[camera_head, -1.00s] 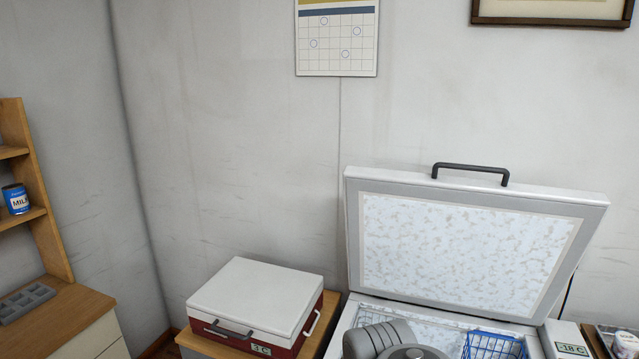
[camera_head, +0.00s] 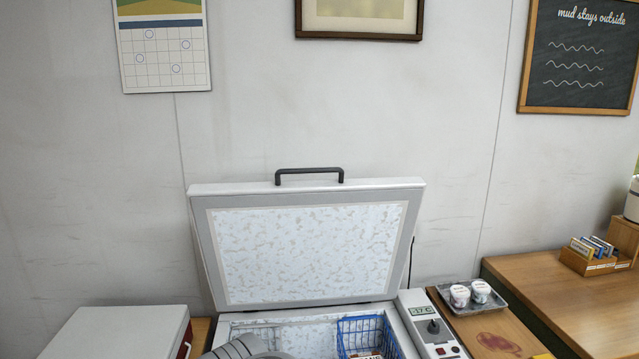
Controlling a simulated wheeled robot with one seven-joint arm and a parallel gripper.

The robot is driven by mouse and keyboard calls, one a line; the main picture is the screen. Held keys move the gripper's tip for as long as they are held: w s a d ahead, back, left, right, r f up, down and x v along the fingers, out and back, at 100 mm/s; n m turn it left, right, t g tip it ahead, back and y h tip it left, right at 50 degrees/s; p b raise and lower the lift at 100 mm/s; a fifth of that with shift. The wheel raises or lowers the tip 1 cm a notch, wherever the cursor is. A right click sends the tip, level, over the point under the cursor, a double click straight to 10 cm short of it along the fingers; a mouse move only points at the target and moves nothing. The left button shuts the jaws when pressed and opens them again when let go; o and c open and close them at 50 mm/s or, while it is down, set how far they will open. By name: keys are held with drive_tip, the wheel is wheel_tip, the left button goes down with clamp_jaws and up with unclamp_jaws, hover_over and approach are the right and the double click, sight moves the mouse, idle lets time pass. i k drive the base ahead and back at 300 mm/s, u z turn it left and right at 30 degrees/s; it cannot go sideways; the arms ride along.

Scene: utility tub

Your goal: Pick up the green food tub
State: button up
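I see no green food tub in this view. The open chest freezer (camera_head: 404,337) stands at the bottom centre with its lid (camera_head: 305,250) raised against the wall. Only the back part of its inside shows, with a blue wire basket (camera_head: 365,330) at the right; what lies in the basket is mostly cut off. A grey rounded part of my own arm covers the front left of the opening. My gripper's fingers are not in view.
A white-lidded cool box (camera_head: 115,335) stands to the left of the freezer. To the right are a control panel (camera_head: 432,325), a tray (camera_head: 500,299) with two small white tubs (camera_head: 470,293), and a wooden desk (camera_head: 560,305) with a card box (camera_head: 590,262).

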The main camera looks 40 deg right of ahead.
sight(481, 292)
drive_tip(key=u, duration=1.55)
drive_tip(key=k, duration=2)
drive_tip(key=z, duration=2.75)
drive_tip(key=i, duration=0.55)
drive_tip(key=u, duration=0.05)
